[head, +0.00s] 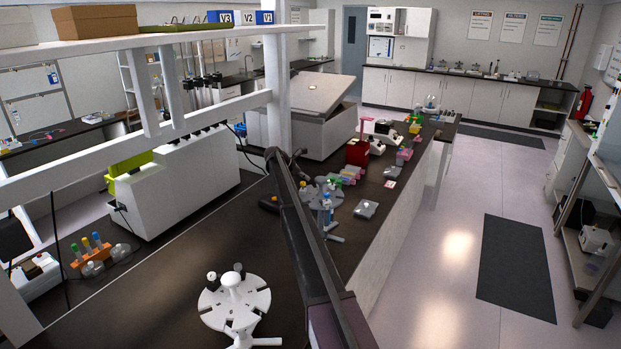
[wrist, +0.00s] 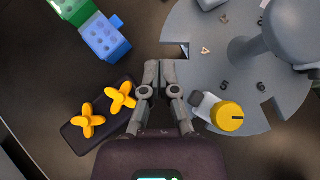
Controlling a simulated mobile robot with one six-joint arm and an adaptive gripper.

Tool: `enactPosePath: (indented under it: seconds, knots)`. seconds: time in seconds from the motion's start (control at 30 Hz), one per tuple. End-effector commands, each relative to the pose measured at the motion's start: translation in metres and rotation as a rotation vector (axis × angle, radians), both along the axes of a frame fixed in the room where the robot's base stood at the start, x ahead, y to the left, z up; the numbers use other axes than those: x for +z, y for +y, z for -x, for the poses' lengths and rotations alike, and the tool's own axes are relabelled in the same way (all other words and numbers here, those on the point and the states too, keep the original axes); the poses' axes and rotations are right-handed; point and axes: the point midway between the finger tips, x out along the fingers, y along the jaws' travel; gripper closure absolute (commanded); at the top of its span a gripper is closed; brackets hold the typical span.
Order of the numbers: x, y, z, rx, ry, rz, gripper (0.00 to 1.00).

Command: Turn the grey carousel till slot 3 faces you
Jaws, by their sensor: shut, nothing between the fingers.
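The grey carousel (wrist: 210,65) fills the upper right of the wrist view, a notched disc with a raised central post. It also shows in the head view (head: 333,196), partly behind my arm. A yellow-capped item (wrist: 228,116) sits at the near rim, and the notch at the left rim is empty. My gripper (wrist: 160,70) is shut and empty, its fingertips just left of the rim by that notch. I cannot tell whether they touch it.
A black block with two yellow knobs (wrist: 100,115) lies left of my gripper. Blue (wrist: 105,38) and green (wrist: 72,8) blocks lie at the upper left. In the head view, a white carousel (head: 235,297) stands nearer on the dark bench, and a small grey item (head: 366,209) lies right of the grey one.

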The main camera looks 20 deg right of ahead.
Motion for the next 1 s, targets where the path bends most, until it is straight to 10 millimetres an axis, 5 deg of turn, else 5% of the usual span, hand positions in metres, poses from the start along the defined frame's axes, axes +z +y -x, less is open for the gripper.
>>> enactPosePath:
  seconds: [0.4,0.93,1.0]
  knots:
    - [0.034,0.034,-0.002,-0.001,0.001,0.000,1.00]
    - [0.038,0.041,-0.003,-0.001,0.000,0.000,1.00]
    - [0.038,0.041,-0.003,-0.002,-0.001,0.000,0.82]
